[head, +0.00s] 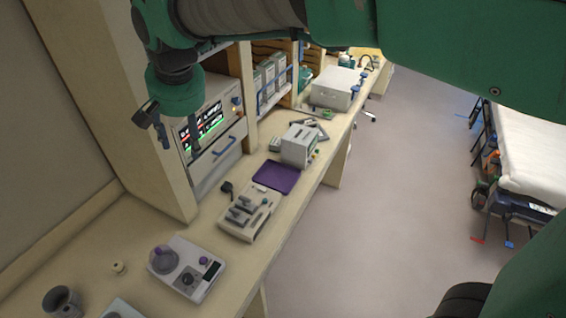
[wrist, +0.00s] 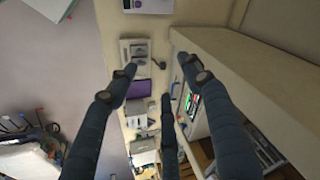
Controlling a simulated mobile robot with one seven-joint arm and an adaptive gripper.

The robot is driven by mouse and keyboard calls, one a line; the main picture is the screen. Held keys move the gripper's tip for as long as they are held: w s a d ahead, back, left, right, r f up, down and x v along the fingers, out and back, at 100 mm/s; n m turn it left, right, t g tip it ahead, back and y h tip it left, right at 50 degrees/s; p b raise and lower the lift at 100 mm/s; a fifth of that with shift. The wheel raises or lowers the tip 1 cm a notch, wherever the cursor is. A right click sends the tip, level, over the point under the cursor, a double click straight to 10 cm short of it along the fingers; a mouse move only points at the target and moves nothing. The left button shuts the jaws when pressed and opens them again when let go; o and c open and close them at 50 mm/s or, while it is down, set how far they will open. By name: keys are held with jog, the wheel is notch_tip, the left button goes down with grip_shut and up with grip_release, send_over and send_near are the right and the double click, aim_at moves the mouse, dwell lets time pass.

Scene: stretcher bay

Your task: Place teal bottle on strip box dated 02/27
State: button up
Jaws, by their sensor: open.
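My gripper (head: 170,132) is open and empty, high above the counter in front of the wall cabinet. In the wrist view its dark fingers (wrist: 160,78) are spread apart with nothing between them. A small teal item (head: 305,74) stands near the shelf's right end in the head view; it may be the teal bottle, but it is too small to be sure. Several grey-green boxes (head: 271,76) stand in a row on the shelf behind a blue rail. No date is readable, so I cannot tell which strip box bears 02/27.
The long counter (head: 105,235) holds a scale-like device (head: 187,268), a grey switch device (head: 249,213), a purple tray (head: 275,177), a grey box-shaped device (head: 299,145) and a white case (head: 337,88). A monitor (head: 210,128) sits in the cabinet. A stretcher (head: 535,150) stands right; the floor between is clear.

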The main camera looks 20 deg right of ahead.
jog(key=s+d+t, duration=0.1)
jog(key=s+d, duration=1)
jog(key=d, duration=0.6)
jog(key=s+d+f, duration=0.3)
jog(key=s+d, duration=0.1)
jog(key=s, duration=0.2)
jog(key=s+d+f+t+h, duration=0.1)
jog(key=s+d+f, duration=0.2)
jog(key=s, duration=0.3)
jog(key=shift+d+h, duration=0.3)
jog(key=shift+d, duration=0.5)
notch_tip(320, 180, down, 15)
jog(key=b, duration=1.5)
jog(key=shift+f, duration=0.15)
